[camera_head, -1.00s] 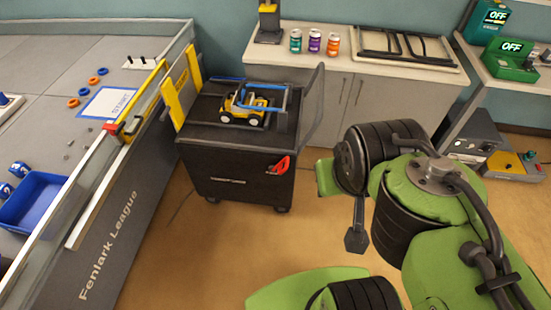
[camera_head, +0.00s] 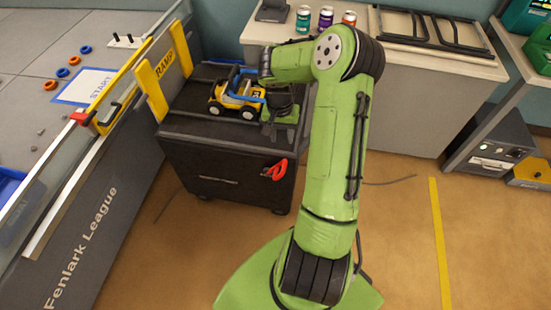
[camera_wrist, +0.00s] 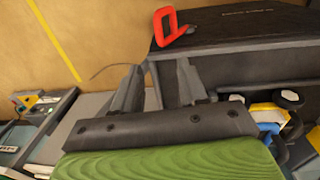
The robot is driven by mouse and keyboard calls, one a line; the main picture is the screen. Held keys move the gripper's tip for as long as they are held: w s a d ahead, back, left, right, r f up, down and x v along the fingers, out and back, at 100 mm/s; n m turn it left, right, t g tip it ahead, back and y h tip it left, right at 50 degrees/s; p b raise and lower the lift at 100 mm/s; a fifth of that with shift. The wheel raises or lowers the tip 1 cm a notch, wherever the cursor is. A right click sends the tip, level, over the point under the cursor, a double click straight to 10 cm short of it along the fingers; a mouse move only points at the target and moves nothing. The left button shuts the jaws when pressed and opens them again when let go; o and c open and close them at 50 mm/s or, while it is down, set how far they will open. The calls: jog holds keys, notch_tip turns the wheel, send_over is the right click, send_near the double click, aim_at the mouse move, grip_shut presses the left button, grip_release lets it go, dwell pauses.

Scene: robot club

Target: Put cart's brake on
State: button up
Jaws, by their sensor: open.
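The black cart (camera_head: 215,172) stands beside the league table, its near side facing me. A red looped lever (camera_head: 275,171) sits on the right part of that side; I take it for the brake. It also shows in the wrist view (camera_wrist: 168,28), beyond the fingers. My gripper (camera_head: 279,138) is above the cart's near right top edge, higher than the lever and apart from it. In the wrist view my gripper (camera_wrist: 155,84) has its two grey fingers spread, with nothing between them.
A yellow-and-blue toy truck (camera_head: 237,98) sits on the cart top, close to my gripper. A cabinet (camera_head: 405,105) stands behind. Floor (camera_head: 400,240) at right is clear.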

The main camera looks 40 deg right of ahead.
aim_at(284, 164)
jog(key=f+b, duration=0.1)
jog(key=f, duration=0.3)
jog(key=f+b, duration=0.2)
jog(key=f, duration=0.3)
jog(key=f+b, duration=0.1)
jog(key=f, duration=0.4)
jog(key=shift+s+d, duration=0.35)
jog(key=shift+s, duration=0.05)
grip_shut()
